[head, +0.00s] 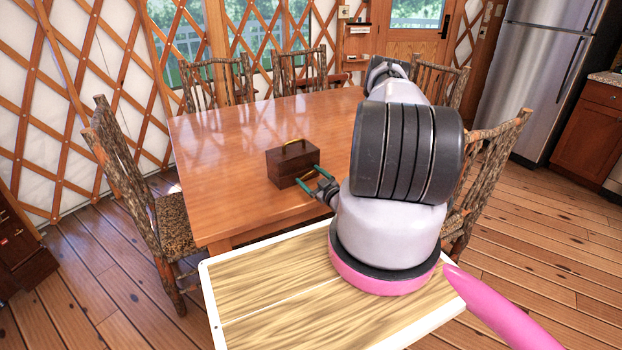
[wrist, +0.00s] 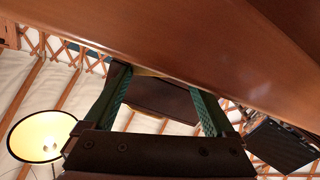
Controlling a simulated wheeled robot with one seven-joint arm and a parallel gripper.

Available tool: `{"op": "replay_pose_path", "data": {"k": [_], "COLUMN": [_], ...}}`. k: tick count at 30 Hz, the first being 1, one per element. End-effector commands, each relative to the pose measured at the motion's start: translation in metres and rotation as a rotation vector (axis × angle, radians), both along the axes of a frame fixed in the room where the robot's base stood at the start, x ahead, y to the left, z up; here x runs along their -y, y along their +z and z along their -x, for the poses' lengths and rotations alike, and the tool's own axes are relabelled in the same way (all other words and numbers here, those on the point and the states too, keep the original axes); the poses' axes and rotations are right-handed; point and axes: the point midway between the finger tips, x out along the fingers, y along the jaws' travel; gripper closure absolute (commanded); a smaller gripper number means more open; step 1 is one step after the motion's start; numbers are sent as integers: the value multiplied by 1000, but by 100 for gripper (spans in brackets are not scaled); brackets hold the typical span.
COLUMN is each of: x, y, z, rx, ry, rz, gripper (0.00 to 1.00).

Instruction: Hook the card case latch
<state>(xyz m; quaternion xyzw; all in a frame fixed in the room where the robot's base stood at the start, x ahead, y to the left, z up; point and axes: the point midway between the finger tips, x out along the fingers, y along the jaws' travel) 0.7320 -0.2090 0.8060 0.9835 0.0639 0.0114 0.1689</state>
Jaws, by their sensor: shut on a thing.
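The dark brown case (wrist: 155,98) fills the gap behind. Whether the latch is hooked is too small to tell.
The glossy wooden table (head: 225,140) is clear around the case. Rustic chairs stand around it, one at the left (head: 150,195) and one at the right (head: 490,170). A lamp (wrist: 42,135) shows in the wrist view. A fridge (head: 535,75) stands at the back right.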

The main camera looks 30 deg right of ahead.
Motion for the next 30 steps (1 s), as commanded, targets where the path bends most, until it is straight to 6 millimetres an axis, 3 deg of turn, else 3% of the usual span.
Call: {"op": "replay_pose_path", "data": {"k": [30], "x": [-21], "y": [8], "z": [4], "rx": [119], "ry": [1], "rz": [942], "gripper": [66]}}
